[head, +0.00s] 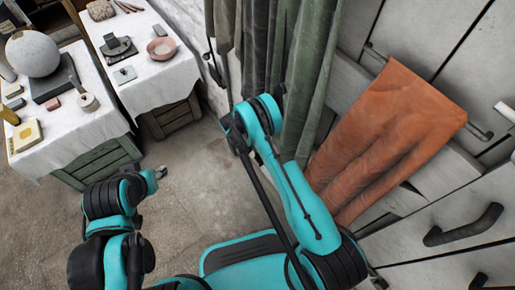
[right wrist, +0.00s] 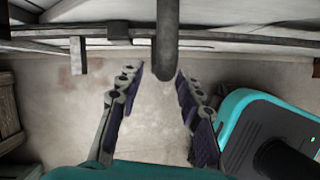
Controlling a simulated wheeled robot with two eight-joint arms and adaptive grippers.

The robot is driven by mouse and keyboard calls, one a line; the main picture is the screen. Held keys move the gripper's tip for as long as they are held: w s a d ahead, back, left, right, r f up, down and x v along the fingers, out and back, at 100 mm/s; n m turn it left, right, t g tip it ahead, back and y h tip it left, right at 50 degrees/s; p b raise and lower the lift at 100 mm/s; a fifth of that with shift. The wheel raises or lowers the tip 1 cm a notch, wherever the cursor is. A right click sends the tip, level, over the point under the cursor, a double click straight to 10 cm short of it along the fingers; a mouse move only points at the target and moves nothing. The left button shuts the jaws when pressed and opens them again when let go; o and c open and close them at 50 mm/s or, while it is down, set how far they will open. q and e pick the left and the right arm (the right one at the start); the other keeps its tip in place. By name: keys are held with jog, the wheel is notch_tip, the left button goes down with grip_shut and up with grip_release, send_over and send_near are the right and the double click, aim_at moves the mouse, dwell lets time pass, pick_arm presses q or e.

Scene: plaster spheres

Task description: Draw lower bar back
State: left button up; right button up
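In the head view, a dark bar handle (head: 462,228) is on the pale cabinet front at the right. A lower dark handle (head: 478,282) is cut off by the bottom edge. In the right wrist view, my right gripper (right wrist: 158,72) is open, with the end of a dark bar (right wrist: 167,40) between or just beyond its fingertips. No finger visibly presses on it. I cannot tell which handle this bar is. My left gripper (head: 158,173) hangs over the floor, away from the cabinet; its finger opening is too small to judge.
An orange cloth (head: 385,135) hangs on the cabinet above the handles. Green curtains (head: 310,70) hang beside it. At the left, white-covered tables hold a plaster sphere (head: 32,54), a pink bowl (head: 161,48) and small items. The floor (head: 185,215) between is clear.

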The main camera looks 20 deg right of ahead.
jog(key=shift+b+x, duration=0.45)
jog(key=shift+x, duration=1.3)
